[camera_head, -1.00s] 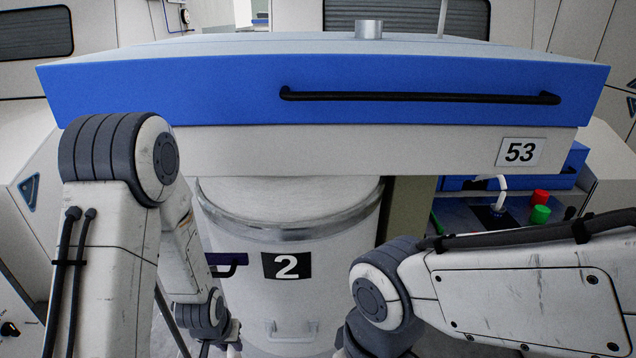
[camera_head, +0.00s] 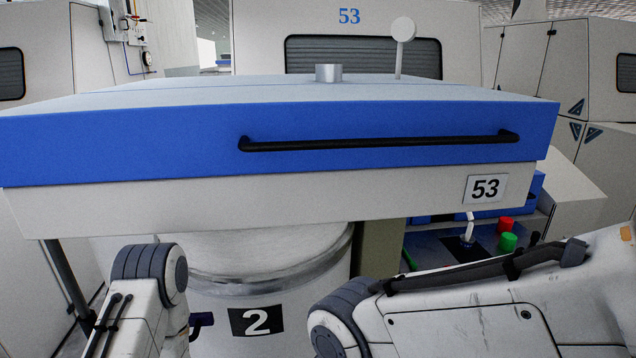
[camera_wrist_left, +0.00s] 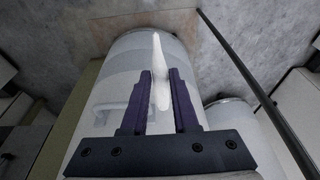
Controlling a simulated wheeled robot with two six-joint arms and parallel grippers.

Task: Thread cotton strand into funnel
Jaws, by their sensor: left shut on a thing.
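My left gripper (camera_wrist_left: 160,98) shows in the left wrist view, shut on a white, tapering cotton strand (camera_wrist_left: 160,70). The strand's pointed end sticks up past the fingertips. Behind the fingers is a white can (camera_wrist_left: 127,62). I cannot make out a funnel for certain. A short metal cylinder (camera_head: 329,73) stands on top of the machine.
Red (camera_head: 505,224) and green (camera_head: 508,242) buttons are at right.

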